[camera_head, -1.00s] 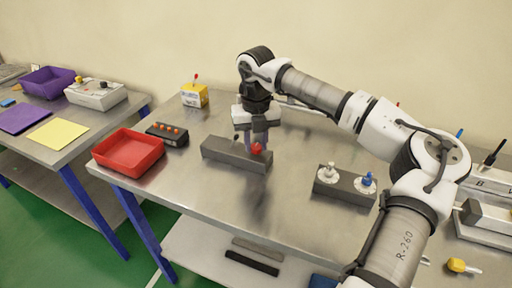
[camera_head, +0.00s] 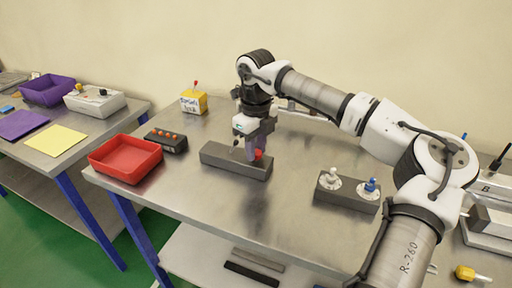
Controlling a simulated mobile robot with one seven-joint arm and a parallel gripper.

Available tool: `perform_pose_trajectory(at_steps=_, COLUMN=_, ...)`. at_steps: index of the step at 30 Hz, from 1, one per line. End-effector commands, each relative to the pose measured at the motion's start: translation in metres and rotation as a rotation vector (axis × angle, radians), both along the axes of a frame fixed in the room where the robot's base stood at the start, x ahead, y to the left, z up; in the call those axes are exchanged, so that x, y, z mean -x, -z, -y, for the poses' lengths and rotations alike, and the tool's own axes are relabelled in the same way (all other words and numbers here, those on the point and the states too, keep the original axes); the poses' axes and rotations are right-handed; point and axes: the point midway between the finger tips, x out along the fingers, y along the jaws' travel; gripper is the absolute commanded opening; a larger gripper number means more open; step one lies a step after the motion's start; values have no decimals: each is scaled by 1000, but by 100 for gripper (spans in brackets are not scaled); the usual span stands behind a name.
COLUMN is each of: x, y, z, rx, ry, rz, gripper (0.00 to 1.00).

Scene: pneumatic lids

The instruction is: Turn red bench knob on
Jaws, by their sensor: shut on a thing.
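The red bench knob (camera_head: 259,154) sits on the right half of a long dark grey block (camera_head: 222,158) in the middle of the metal bench. My gripper (camera_head: 252,150) points down over the block and is shut on the red knob. Its fingers hide much of the knob, so its exact setting cannot be read. A small dark peg shows on the block left of the fingers.
To the right stands a second grey block (camera_head: 345,199) with a white knob (camera_head: 332,176) and a blue knob (camera_head: 370,187). To the left are a red tray (camera_head: 125,160), a dark box with orange buttons (camera_head: 167,141) and a yellow box (camera_head: 193,102).

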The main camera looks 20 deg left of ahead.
Motion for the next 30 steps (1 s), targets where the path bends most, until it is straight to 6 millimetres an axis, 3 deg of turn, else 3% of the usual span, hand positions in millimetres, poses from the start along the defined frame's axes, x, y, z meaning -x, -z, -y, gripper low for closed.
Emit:
perform_pose_trajectory(at_steps=14, x=-1, y=-2, z=0, rx=-2, ry=-16, rz=3, gripper=5)
perform_pose_trajectory(at_steps=15, x=-1, y=-2, z=0, rx=-2, ry=-16, rz=3, gripper=29)
perform_pose_trajectory(at_steps=20, x=-1, y=-1, z=0, rx=-1, ry=-15, rz=3, gripper=49)
perform_pose_trajectory(at_steps=30, x=0, y=-3, z=0, rx=-1, ry=-14, rz=1, gripper=49)
